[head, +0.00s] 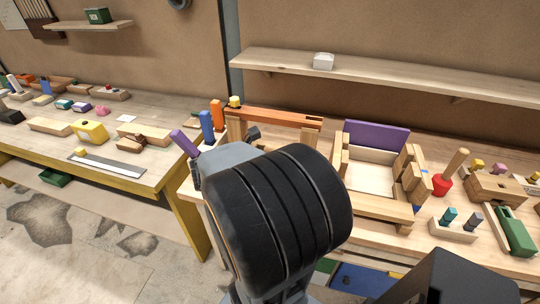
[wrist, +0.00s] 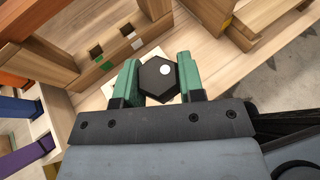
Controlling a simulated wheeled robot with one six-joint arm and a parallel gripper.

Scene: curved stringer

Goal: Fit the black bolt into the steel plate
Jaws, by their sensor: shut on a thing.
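The black bolt (wrist: 158,80) shows in the wrist view as a hexagonal black head with a white dot on top. My gripper (wrist: 160,80) is shut on it, with one green finger on each side of the head. The bolt's shank is hidden below the head. A pale flat patch shows beneath and left of the left finger; I cannot tell what it is. I cannot make out the steel plate for certain in either view. In the head view my own arm covers the middle of the bench and hides the gripper and bolt.
In the wrist view a wooden bar (wrist: 95,68) with square holes lies just beyond the fingers. In the head view a wooden frame with an orange top bar (head: 270,117) stands behind my arm. A purple panel (head: 376,135) and a red-based peg (head: 441,187) stand to the right.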

